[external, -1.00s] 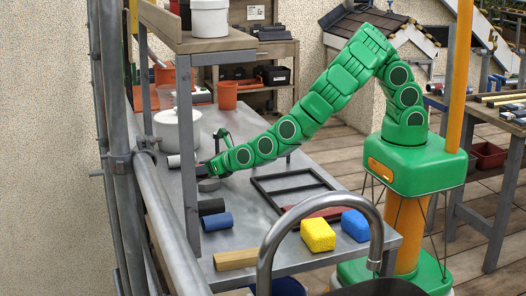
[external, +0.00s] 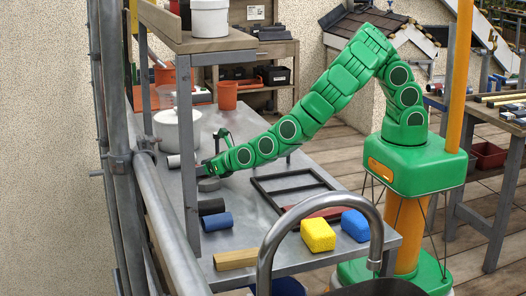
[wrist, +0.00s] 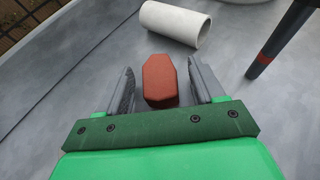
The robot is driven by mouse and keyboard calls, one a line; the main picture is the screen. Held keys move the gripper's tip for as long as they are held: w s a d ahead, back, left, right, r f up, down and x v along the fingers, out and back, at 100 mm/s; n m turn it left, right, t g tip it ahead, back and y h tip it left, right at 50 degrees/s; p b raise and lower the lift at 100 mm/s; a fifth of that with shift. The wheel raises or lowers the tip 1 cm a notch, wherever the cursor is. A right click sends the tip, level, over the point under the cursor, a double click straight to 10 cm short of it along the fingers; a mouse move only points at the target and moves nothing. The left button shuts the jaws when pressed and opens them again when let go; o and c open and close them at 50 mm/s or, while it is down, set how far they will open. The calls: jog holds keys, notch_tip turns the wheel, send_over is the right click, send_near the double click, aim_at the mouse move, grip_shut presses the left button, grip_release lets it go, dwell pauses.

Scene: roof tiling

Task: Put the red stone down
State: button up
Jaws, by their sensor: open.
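The red stone (wrist: 160,81) is a small reddish block with cut corners in the wrist view. It lies on the grey metal table (external: 182,267), between the two fingers of my gripper (wrist: 160,88). The fingers are open, with a gap on each side of the stone. In the external view my gripper (external: 213,167) is low over the table near the white pot, and the stone cannot be made out there.
A white tube (wrist: 175,23) lies just beyond the stone. A dark post (wrist: 281,40) with a red band stands to the right. In the external view a white pot (external: 178,130), a blue cylinder (external: 217,222), a black frame (external: 262,187) and a yellow sponge (external: 318,235) are on the table.

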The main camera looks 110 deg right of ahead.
jog(key=shift+v, duration=5.9)
